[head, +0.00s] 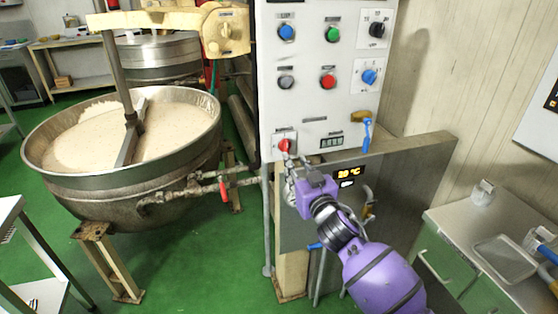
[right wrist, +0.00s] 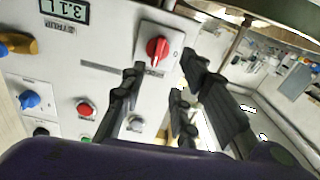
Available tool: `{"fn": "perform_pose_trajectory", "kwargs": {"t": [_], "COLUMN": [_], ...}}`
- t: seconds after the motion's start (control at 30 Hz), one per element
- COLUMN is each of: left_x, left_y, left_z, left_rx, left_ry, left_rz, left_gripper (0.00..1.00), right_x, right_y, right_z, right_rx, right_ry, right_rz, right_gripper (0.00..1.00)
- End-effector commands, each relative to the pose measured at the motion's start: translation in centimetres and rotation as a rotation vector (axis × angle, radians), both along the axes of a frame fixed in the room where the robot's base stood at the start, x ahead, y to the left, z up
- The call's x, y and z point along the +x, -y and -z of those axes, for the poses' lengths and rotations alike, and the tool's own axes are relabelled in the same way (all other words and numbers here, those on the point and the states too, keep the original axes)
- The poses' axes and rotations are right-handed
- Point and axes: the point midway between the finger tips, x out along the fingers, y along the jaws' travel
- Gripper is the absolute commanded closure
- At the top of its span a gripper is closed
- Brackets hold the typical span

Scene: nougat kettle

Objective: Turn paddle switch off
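A red rotary switch (head: 284,145) on a white square plate sits at the lower left of the white control panel (head: 310,103). It is the likely paddle switch; its label is too small to read. In the right wrist view the red switch (right wrist: 157,50) shows beyond the fingers, its pale pointer line roughly upright in the picture. My right gripper (head: 290,172) is just below the switch in the head view. Its fingers (right wrist: 160,84) are spread, with the switch ahead between their tips and nothing held. Contact with the switch cannot be told. My left gripper is out of view.
The panel also carries a red button (head: 328,82), blue knobs, a green button and a blue-handled lever (head: 366,134). A kettle (head: 130,145) of pale mass with a mixing arm stands left. A steel cabinet (head: 410,185) stands behind my right arm.

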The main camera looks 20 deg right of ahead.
Motion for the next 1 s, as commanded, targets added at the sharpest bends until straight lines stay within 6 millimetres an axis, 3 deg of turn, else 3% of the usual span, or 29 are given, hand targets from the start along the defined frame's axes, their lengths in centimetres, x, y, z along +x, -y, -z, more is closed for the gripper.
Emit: {"fn": "perform_pose_trajectory", "kwargs": {"t": [0.17, 0.6, 1.0], "left_x": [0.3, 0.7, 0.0], "left_y": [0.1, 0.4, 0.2], "left_z": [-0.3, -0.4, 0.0], "left_rx": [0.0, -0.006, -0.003], "left_ry": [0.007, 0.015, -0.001], "left_rz": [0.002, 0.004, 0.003], "left_gripper": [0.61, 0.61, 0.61], "right_x": [0.6, 6.9, 7.8], "right_y": [0.1, -0.2, -0.2], "right_z": [-0.1, -0.1, 0.0], "right_rx": [0.071, 0.071, 0.071], "right_ry": [0.001, 0.0, -0.001], "right_rz": [0.005, 0.003, 0.004], "right_gripper": [0.71, 0.71, 0.71]}}
